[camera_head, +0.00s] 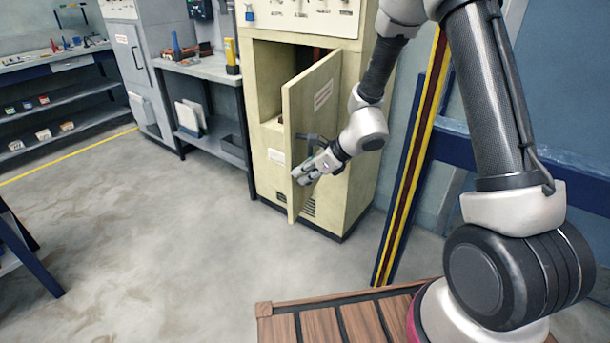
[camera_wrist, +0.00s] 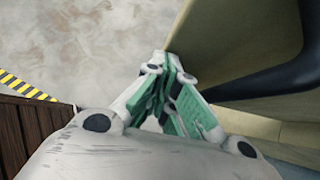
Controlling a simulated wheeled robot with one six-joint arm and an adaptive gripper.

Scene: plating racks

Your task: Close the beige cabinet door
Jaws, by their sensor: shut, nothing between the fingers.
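The beige cabinet (camera_head: 352,120) stands in the middle of the head view. Its beige door (camera_head: 318,108) is hinged at the right and stands partly open, showing the dim inside at the left. A dark handle (camera_head: 312,140) sits on the door's outer face. My gripper (camera_head: 299,177) is shut and empty at the outer face, low near the free edge, below the handle. In the wrist view, my fingertips (camera_wrist: 171,62) are at the edge of the door (camera_wrist: 240,40), and the dark handle (camera_wrist: 275,75) curves past on the right. I cannot tell whether they touch the door.
A dark workbench (camera_head: 210,70) stands left of the cabinet, with a grey cabinet (camera_head: 135,65) beyond it. A yellow-striped post (camera_head: 410,160) leans at the right. A brown slatted platform (camera_head: 340,318) lies in front.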

